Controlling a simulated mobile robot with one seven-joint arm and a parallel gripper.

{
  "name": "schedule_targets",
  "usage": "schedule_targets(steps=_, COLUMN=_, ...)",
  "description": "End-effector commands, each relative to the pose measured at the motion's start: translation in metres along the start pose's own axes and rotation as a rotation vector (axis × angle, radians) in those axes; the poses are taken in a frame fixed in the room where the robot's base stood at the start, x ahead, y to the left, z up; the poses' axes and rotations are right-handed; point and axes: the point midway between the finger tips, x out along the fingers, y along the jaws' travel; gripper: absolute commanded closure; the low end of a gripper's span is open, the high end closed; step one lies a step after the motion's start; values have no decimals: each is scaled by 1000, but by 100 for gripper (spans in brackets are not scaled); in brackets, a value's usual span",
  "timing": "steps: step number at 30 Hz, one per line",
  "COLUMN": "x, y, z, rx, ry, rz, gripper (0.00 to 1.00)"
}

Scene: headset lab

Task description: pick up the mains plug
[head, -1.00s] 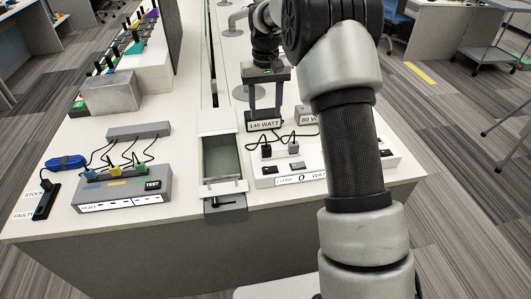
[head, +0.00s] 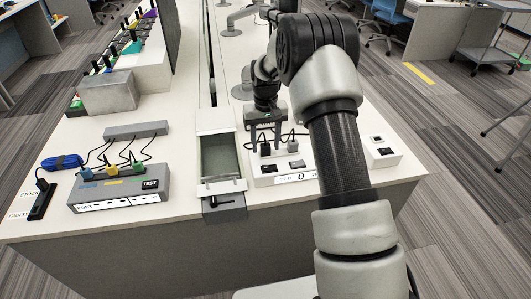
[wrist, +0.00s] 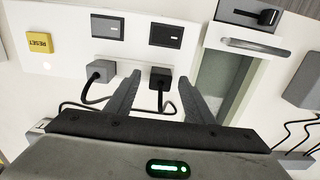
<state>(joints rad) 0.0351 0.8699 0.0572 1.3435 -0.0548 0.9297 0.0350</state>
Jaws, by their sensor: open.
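Two plugs sit in the white socket panel; I cannot tell which is meant by the mains plug. The black plug (wrist: 160,78) lies between the fingertips of my open gripper (wrist: 160,76) in the wrist view, with a gap on both sides. In the head view my gripper (head: 265,146) hangs over the panel, its fingers on either side of the black plug (head: 265,149). The grey plug (wrist: 101,70) is just outside one finger; it also shows in the head view (head: 293,146). Both have black cords.
The panel (head: 262,181) has dark switches (wrist: 166,36) and a yellow reset button (wrist: 40,42). A grey tray (head: 219,157) with a handle is left of it. A grey test box (head: 118,190) with coloured plugs stands further left.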

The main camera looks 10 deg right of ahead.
Motion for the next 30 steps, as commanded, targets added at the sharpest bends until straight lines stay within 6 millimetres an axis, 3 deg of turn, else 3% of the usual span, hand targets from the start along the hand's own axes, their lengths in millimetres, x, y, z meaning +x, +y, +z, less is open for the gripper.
schedule_targets(steps=3, x=12, y=0, z=0, rx=0, ry=-1, rz=0, gripper=52)
schedule_targets(steps=9, x=12, y=0, z=0, rx=-1, ry=1, rz=0, gripper=53)
schedule_targets(steps=17, x=12, y=0, z=0, rx=0, ry=0, rz=0, gripper=96)
schedule_targets(steps=25, x=8, y=0, z=0, rx=0, ry=1, rz=0, gripper=96)
schedule_targets(steps=30, x=-18, y=0, z=-1, rx=0, ry=4, rz=0, gripper=96)
